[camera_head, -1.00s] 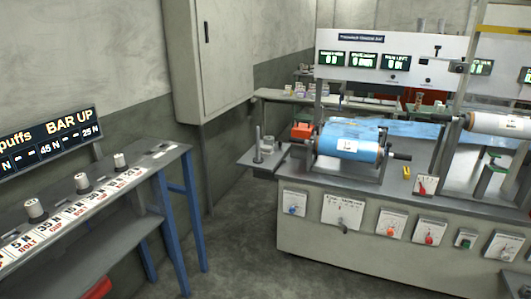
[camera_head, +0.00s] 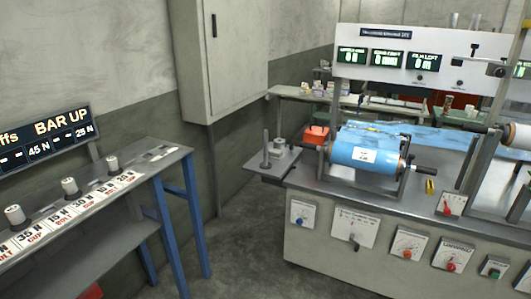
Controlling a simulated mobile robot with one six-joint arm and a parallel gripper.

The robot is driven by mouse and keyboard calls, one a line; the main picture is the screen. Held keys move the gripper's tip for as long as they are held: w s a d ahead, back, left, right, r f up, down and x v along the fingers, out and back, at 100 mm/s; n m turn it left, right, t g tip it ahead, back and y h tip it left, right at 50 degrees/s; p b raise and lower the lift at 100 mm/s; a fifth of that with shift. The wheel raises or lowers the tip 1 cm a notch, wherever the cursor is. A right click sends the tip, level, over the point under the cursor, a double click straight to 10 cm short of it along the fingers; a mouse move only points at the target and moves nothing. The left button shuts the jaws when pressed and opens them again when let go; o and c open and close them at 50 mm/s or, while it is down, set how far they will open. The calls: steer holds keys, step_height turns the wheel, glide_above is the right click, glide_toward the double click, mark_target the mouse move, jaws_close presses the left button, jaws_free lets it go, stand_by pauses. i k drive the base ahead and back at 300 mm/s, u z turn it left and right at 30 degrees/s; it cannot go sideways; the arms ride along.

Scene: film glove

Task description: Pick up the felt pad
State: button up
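I cannot pick out the felt pad with certainty in the head view. A small pale flat piece (camera_head: 162,153) lies at the far right end of the left bench, too small to identify. My gripper is not in view, so its state and anything in it are hidden.
The left bench (camera_head: 130,178) carries several metal weights (camera_head: 69,187) and printed labels. A machine (camera_head: 330,238) with a blue film roll (camera_head: 366,150) stands right. A side shelf (camera_head: 270,168) with upright pegs juts toward the gap. The floor (camera_head: 250,265) between is clear.

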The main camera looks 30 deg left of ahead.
mark_target(273, 154)
steer(key=u, duration=0.25)
steer(key=i, duration=0.75)
steer(key=u, duration=0.45)
steer(key=i, duration=0.8)
steer(key=u, duration=0.7)
steer(key=i, duration=0.55)
steer(key=u, duration=1.05)
steer(key=i, duration=0.8)
steer(key=u, duration=0.7)
